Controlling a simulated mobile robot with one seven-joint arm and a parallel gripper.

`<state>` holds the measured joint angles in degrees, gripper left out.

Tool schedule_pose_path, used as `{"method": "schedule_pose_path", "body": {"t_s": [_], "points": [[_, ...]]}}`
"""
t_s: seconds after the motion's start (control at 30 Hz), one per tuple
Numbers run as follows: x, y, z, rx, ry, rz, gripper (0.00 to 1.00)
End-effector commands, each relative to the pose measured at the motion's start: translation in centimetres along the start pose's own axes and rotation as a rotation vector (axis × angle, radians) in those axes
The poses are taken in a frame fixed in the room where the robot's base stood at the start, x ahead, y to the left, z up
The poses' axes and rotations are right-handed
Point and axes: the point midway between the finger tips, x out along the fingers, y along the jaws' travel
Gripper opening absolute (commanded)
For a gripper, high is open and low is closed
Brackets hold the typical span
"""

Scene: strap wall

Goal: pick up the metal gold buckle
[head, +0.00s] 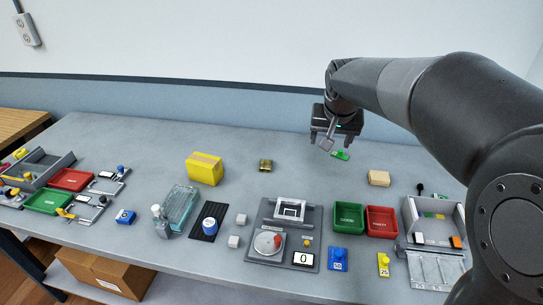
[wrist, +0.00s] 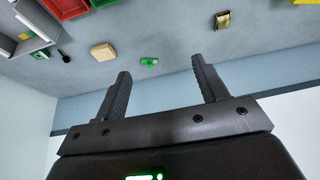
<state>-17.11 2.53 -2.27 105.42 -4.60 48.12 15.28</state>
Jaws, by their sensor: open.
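The gold buckle (head: 265,165) is a small metallic gold piece lying flat on the grey table, right of the yellow box. It also shows near the top of the wrist view (wrist: 222,20), beyond my right-hand finger. My gripper (head: 325,138) is open and empty above the back of the table, to the right of the buckle and apart from it. In the wrist view the two dark fingers (wrist: 160,82) are spread wide with nothing between them.
A green piece (head: 340,155) lies below my gripper, and a tan block (head: 379,178) is to its right. The yellow box (head: 204,168) stands left of the buckle. A scale (head: 268,243), green tray (head: 349,217) and red tray (head: 381,221) stand in front. Table around the buckle is clear.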

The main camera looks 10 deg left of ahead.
Motion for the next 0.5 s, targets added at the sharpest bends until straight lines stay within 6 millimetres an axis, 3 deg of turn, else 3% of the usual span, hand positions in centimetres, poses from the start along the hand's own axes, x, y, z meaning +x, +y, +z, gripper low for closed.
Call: {"method": "schedule_pose_path", "body": {"t_s": [0.2,0.5], "points": [[6.3,-5.5,-4.4,-0.019,-0.019,0.001,0.66],[15.8,-13.9,-7.6,-0.045,-0.03,0.005,0.66]]}}
